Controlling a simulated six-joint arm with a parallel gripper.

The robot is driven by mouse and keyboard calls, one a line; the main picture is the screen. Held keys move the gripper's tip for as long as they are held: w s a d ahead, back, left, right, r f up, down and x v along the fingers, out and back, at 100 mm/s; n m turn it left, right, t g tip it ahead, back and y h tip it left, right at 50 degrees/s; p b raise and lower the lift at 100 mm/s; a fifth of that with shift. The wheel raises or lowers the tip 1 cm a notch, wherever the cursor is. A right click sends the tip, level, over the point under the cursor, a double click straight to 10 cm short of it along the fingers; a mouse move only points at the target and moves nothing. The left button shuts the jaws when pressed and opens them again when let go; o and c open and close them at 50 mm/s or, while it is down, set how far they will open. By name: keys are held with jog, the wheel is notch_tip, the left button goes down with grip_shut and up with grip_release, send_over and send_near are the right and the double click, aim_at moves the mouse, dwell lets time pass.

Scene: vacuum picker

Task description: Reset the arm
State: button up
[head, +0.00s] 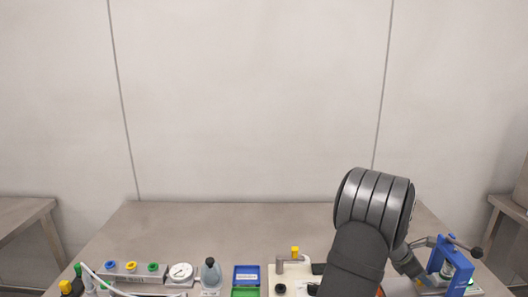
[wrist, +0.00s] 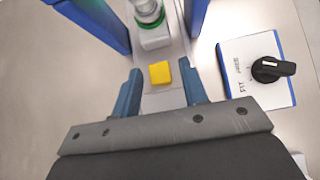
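My gripper (wrist: 160,68) is open in the wrist view, its two blue fingers spread wide. A small yellow block (wrist: 160,73) lies on a pale grey strip between and beyond the fingertips, with a gap on each side. In the head view my dark arm reaches over the right part of the bench, and its end is beside a blue-framed stand (head: 436,259). The fingertips are hard to make out there. The blue stand (wrist: 104,22) also shows in the wrist view, with a clear, green-based vessel (wrist: 153,38) inside it.
A blue-edged panel with a black knob (wrist: 273,69) sits to the right in the wrist view. Along the bench front are a round gauge (head: 181,271), a grey bottle (head: 211,273), blue and green trays (head: 246,275), and a cream unit with a yellow-topped fitting (head: 294,253). The back bench surface is clear.

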jog(key=shift+x, duration=1.15)
jog(key=shift+a, duration=0.25)
